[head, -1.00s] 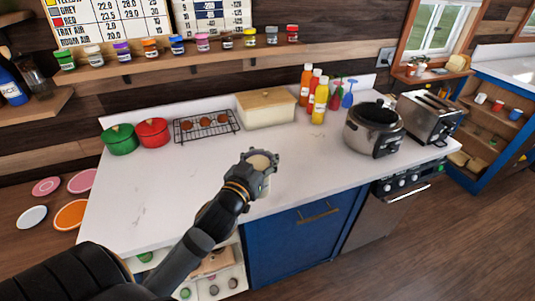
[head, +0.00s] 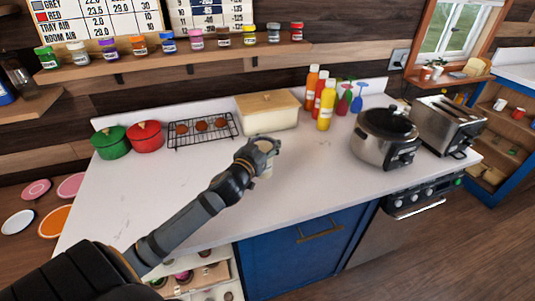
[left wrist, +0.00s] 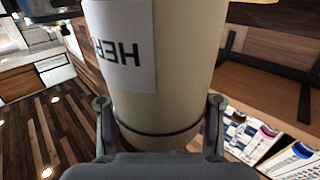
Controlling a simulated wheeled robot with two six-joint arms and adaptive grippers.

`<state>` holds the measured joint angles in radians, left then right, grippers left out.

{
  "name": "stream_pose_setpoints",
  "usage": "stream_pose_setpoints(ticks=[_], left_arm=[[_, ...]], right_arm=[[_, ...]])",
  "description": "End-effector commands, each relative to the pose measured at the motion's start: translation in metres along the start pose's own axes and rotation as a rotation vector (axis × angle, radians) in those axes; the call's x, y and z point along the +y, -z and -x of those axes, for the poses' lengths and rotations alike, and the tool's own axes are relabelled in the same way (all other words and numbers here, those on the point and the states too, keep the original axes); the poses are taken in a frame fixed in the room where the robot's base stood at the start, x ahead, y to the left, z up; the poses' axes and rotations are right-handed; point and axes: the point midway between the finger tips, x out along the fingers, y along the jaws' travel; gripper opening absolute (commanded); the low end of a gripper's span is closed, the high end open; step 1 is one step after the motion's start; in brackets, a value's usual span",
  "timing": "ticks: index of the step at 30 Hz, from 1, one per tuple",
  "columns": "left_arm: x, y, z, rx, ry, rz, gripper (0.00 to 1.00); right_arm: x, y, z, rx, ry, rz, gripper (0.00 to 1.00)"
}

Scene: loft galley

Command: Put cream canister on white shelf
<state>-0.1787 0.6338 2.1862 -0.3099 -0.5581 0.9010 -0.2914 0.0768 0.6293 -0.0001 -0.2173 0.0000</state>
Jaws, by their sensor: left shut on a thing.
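The cream canister (left wrist: 165,75) fills the middle of the left wrist view. It has a white label with dark letters that appear upside down. My left gripper (head: 268,147) is shut on it, with one finger on each side. In the head view my gripper hides most of the canister (head: 266,172), which is above or at the front part of the counter; I cannot tell if it touches. A white shelf unit (head: 232,271) with several small jars shows below the counter at the left, partly hidden by my arm. My right gripper is not in view.
The white counter (head: 140,205) is clear around my arm. Behind it stand green (head: 110,142) and red (head: 146,136) pots, a cooling rack (head: 203,130), a bread box (head: 268,112) and bottles (head: 326,105). A cooker (head: 383,140) and toaster (head: 448,125) stand at the right.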

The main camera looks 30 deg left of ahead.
Motion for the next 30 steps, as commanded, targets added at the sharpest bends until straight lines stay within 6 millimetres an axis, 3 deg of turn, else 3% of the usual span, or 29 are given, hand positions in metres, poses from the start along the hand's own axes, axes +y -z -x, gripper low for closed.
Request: stream_pose_setpoints(ticks=[1, 6, 13, 19, 30], left_arm=[[-0.005, -0.014, -0.008, -0.005, 0.003, 0.007, 0.0], [-0.015, -0.037, -0.026, -0.002, 0.001, 0.003, 0.0], [-0.019, -0.046, -0.032, -0.002, 0.0, 0.002, 0.0], [-0.02, -0.076, -0.034, -0.004, 0.0, 0.002, 0.0], [-0.02, -0.083, -0.034, -0.001, -0.002, 0.001, 0.0]], right_arm=[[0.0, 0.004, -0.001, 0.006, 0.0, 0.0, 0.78], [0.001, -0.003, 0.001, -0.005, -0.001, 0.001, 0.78], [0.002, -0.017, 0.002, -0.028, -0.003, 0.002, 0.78], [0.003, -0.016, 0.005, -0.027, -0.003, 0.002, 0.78], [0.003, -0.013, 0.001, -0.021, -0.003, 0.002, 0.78]])
